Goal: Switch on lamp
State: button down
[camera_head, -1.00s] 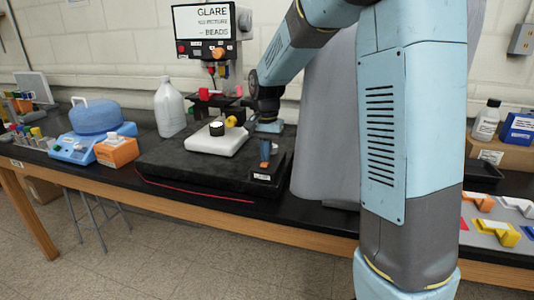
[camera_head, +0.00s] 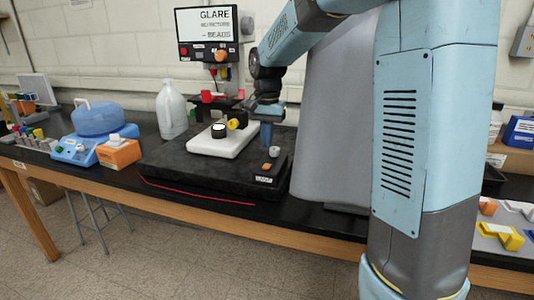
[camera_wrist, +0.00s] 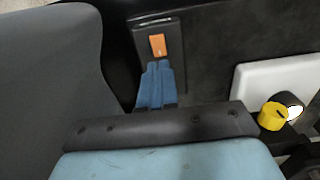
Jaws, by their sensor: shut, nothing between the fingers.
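A dark control box (camera_head: 282,171) with a small white label, apparently reading LAMP, stands at the front right of the black platform. An orange switch (camera_head: 267,166) is on its top; the wrist view also shows the switch (camera_wrist: 157,45). My gripper (camera_head: 266,145) has blue fingers, shut and empty, pointing down. In the head view they are above and behind the switch, seemingly apart from it. In the wrist view the fingertips (camera_wrist: 158,66) appear just below the switch. A black cylinder with a bright white top (camera_head: 218,130) sits on a white base; I cannot tell whether it is lit.
A grey draped shape (camera_head: 325,110) stands close right of the box. A yellow knob (camera_wrist: 273,115) is by the white base. A screen (camera_head: 208,25) reading GLARE is behind. A jug (camera_head: 171,110), blue device (camera_head: 95,118) and orange block (camera_head: 119,152) stand left.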

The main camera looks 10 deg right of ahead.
notch_tip(320, 180, up, 8)
dwell(0.4)
jog(key=shift+d+f, duration=0.15)
jog(key=shift+d, duration=0.05)
